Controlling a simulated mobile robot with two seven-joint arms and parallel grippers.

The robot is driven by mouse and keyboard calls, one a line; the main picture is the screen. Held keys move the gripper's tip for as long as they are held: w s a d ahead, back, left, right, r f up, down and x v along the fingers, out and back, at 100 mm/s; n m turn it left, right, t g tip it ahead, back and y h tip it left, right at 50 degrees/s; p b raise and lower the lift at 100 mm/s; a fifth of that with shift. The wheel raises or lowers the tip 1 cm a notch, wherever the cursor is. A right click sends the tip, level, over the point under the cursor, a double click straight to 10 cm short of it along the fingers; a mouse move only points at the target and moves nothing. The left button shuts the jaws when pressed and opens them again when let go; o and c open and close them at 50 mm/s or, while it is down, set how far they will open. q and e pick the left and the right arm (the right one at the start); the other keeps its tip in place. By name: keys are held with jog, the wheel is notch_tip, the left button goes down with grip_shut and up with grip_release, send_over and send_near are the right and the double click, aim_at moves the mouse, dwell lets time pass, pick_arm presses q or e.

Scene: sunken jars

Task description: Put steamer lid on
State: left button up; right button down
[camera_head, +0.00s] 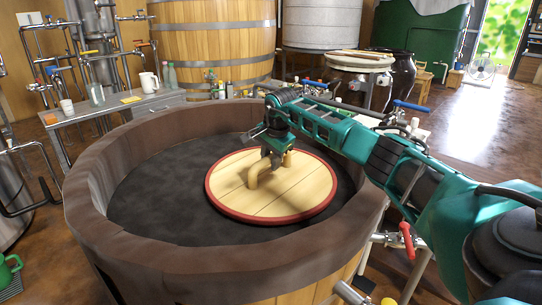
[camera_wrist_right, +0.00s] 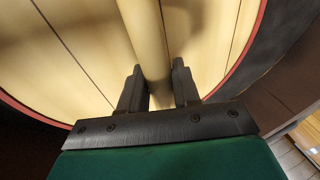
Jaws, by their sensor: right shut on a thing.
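The steamer lid (camera_head: 300,205) is a round pale wooden disc with a red rim and a raised wooden bar handle (camera_head: 264,175). It lies within the opening of the large steamer tub (camera_head: 95,205), over the dark surface inside, towards the right. I cannot tell whether it touches that surface. My right gripper (camera_head: 272,160) reaches in from the right and is shut on the handle. In the right wrist view the two dark fingers (camera_wrist_right: 158,88) stand on either side of the handle (camera_wrist_right: 146,35), with the lid's planks (camera_wrist_right: 75,50) behind. My left gripper is not in view.
Dark surface (camera_head: 150,205) shows inside the tub left of the lid. A grey bench (camera_head: 120,108) with bottles and a jug stands at the back left. A large wooden barrel (camera_head: 215,45) stands behind. Pipes with a red-handled valve (camera_head: 407,240) are at the front right.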

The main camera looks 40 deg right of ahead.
jog(key=shift+f, duration=0.35)
dwell(0.5)
jog(key=c, duration=1)
grip_release()
jog(key=shift+o, duration=1.3)
jog(key=shift+f, duration=0.1)
jog(key=v, duration=1.3)
jog(key=shift+p, duration=0.45)
jog(key=shift+a, duration=0.1)
